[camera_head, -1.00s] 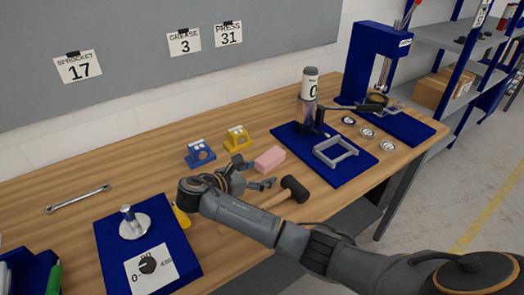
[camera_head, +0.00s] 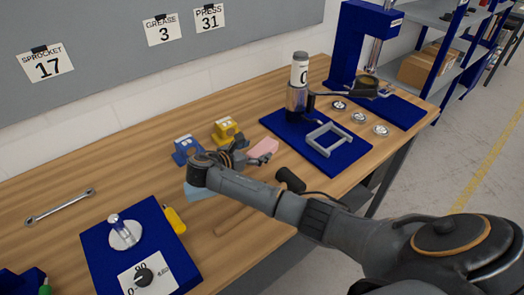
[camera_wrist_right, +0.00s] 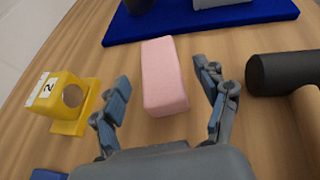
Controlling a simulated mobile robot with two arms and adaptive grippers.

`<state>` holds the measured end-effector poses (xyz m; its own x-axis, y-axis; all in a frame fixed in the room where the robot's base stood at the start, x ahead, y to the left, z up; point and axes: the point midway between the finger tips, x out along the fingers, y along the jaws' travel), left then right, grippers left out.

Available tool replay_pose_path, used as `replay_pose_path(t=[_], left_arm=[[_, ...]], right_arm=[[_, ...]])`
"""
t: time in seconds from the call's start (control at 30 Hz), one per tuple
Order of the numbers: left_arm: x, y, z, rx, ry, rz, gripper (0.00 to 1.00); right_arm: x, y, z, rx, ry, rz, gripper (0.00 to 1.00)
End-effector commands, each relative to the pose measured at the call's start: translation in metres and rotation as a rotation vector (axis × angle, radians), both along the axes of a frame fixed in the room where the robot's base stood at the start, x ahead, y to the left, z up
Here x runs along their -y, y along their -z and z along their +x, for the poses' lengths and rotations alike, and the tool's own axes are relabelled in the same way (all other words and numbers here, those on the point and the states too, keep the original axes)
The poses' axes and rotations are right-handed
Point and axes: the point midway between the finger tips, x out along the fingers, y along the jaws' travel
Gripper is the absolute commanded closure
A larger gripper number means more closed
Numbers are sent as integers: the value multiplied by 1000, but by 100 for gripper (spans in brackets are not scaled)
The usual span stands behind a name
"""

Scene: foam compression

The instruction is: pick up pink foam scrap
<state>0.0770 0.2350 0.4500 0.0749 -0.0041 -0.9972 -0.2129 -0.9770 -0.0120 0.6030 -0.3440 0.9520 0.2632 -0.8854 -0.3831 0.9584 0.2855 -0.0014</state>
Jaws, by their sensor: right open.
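The pink foam scrap (camera_head: 264,147) is a small pale pink block lying on the wooden table. In the right wrist view the pink foam scrap (camera_wrist_right: 163,76) lies ahead of and partly between the fingers. My right gripper (camera_head: 258,152) is open just beside it in the head view, and its arm hides part of the table. In the right wrist view the two fingers of my right gripper (camera_wrist_right: 168,100) are spread on either side of the block's near end, with gaps showing. My left gripper is not in view.
A yellow block (camera_head: 226,130) and a blue block (camera_head: 186,149) stand left of the foam. A black-headed mallet (camera_head: 290,180) lies at the right, near the gripper. A blue mat (camera_head: 344,166) with a grey frame (camera_head: 328,137) lies beyond.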

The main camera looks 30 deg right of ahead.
Motion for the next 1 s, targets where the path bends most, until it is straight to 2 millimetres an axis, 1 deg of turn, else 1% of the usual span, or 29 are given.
replay_pose_path(t=[0.03, 0.1, 0.2, 0.33, 0.57, 0.6, 0.63, 0.67, 0.7, 0.77, 0.8, 1.0], left_arm=[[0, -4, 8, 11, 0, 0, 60], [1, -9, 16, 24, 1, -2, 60], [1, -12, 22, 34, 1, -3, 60], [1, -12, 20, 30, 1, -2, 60], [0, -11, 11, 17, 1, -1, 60], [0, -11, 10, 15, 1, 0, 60], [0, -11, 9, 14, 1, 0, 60], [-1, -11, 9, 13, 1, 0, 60], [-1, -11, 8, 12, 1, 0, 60], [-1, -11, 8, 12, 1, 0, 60], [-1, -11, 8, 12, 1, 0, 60], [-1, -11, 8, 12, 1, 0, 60]], right_arm=[[8, -1, 2, -1, 4, -2, 26], [18, 1, 6, -1, 5, -2, 26], [32, 7, 10, -2, 4, -3, 26], [42, 13, 13, -1, 3, -1, 26], [43, 14, 14, 1, 1, 0, 26], [43, 14, 14, 1, 1, 0, 28], [43, 14, 14, 0, 1, 0, 35], [43, 14, 14, 0, 1, 0, 41], [43, 14, 14, 0, 1, 0, 49], [43, 14, 14, 0, 1, 0, 61], [43, 14, 14, 0, 1, 0, 69], [43, 14, 14, 0, 1, 0, 70]])
